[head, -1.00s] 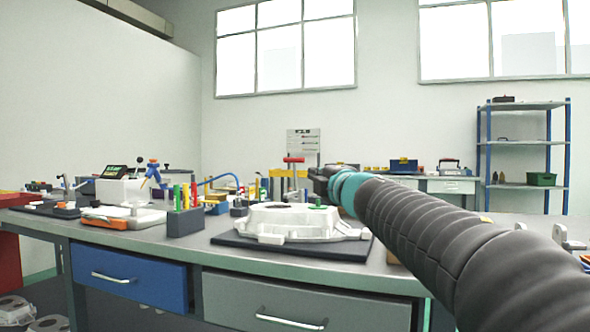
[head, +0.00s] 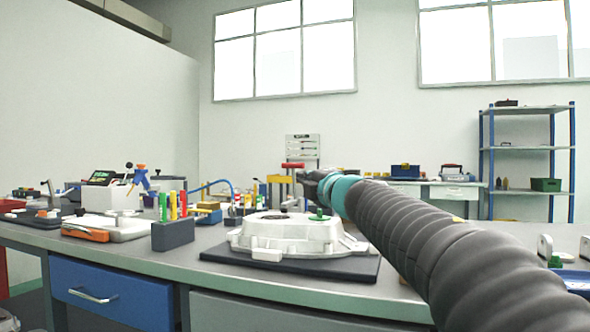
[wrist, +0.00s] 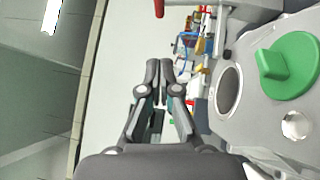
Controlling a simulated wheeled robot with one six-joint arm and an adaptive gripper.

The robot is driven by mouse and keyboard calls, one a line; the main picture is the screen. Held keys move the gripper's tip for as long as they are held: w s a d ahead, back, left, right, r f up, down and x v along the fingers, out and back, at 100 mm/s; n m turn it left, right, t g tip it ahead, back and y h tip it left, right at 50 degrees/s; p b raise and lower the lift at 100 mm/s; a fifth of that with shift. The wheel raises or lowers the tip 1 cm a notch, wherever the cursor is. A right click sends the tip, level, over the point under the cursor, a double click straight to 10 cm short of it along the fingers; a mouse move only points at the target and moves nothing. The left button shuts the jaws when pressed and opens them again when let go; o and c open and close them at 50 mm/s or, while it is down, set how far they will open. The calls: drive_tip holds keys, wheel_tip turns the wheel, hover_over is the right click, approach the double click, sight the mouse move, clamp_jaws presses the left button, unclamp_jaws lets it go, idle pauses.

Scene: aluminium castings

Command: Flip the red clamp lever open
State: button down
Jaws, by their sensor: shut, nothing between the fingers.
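A red bar-like part (head: 292,165), probably the red clamp lever, shows behind the casting, just left of my gripper (head: 314,183) in the head view. It is small there, and I cannot tell its position on the clamp. A red handle end (wrist: 159,8) shows at the top edge of the wrist view, beyond and apart from my fingertips; most of it is cut off. My gripper (wrist: 159,68) is shut and empty, its fingers together. The pale aluminium casting (head: 285,238) lies on a dark plate, with a green knob (wrist: 285,66) on it, right of my gripper in the wrist view.
A dark block with coloured sticks (head: 173,235) stands left of the casting. A white-and-orange device (head: 110,228) and several small tools lie further left on the bench. A blue-framed shelf (head: 572,160) stands at the back right. The space above the casting is mostly clear.

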drive_tip(key=p, duration=0.2)
approach(288, 166)
drive_tip(key=w+a, duration=0.2)
drive_tip(key=a, duration=0.2)
drive_tip(key=shift+w+d+r+p, duration=0.2)
drive_tip(key=shift+w+d, duration=0.15)
drive_tip(key=shift+w, duration=0.25)
drive_tip(key=shift+w+d+r+p, duration=0.15)
drive_tip(key=shift+w+d, duration=0.2)
drive_tip(key=shift+w, duration=0.3)
drive_tip(key=shift+w+d, duration=0.2)
drive_tip(key=shift+w, duration=0.25)
drive_tip(key=shift+a+r, duration=0.1)
